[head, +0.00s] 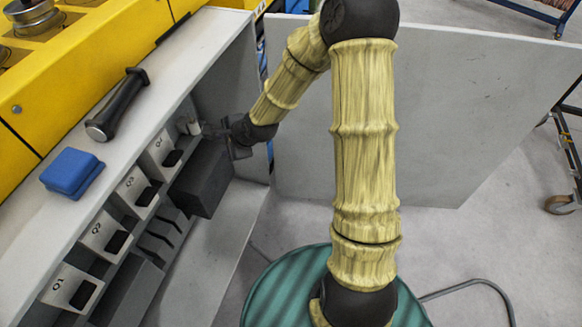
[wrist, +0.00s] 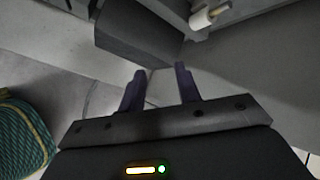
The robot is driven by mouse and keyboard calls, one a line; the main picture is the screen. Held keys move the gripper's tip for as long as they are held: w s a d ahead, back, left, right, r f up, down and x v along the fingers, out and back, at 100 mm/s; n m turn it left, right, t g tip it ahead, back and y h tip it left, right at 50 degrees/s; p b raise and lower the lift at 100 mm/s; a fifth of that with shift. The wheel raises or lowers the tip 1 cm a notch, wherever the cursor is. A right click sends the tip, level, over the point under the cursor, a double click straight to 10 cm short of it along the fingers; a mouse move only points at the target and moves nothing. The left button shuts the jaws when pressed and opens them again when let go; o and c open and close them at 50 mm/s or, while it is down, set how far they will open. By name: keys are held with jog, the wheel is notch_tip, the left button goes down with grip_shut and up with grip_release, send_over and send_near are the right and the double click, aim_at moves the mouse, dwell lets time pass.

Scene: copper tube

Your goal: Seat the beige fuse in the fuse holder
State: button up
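A small pale cylinder with a tan end (wrist: 205,17), which looks like the beige fuse, shows at the top of the wrist view. In the head view a small pale piece (head: 194,127) at the far end of the cabinet appears to be the same thing. My gripper (head: 208,130) is close beside it in the head view. In the wrist view its two dark fingers (wrist: 160,80) are apart with nothing between them, and the fuse is beyond them, to the upper right. I cannot tell for certain which fitting is the fuse holder.
Grey units marked Q1 (head: 68,290) to Q4 (head: 163,154) line the cabinet. A dark grey box (head: 203,177) stands out near my gripper and also shows in the wrist view (wrist: 135,35). A blue block (head: 72,172) and a black-handled tool (head: 118,104) lie on the top ledge.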

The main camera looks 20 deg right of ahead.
jog(key=s+d+r+n+g+h, duration=0.1)
jog(key=s+d+r+n, duration=0.1)
jog(key=s+d+n, duration=0.2)
jog(key=s+d+r+n+g+h, duration=0.1)
jog(key=s+d+r+n+h, duration=0.1)
jog(key=s+n, duration=0.5)
jog(key=s+d+r+n+g+h, duration=0.1)
jog(key=s+d+r+n+g, duration=0.1)
jog(key=s+d+n, duration=0.4)
jog(key=s+r, duration=0.1)
jog(key=s, duration=0.1)
jog(key=shift+s+r+h, duration=0.4)
jog(key=w+p+v, duration=0.2)
jog(key=p+v, duration=0.7)
jog(key=w+r+p+v, duration=0.1)
jog(key=w+p+v, duration=0.1)
jog(key=p+v, duration=0.8)
jog(key=shift+w, duration=0.35)
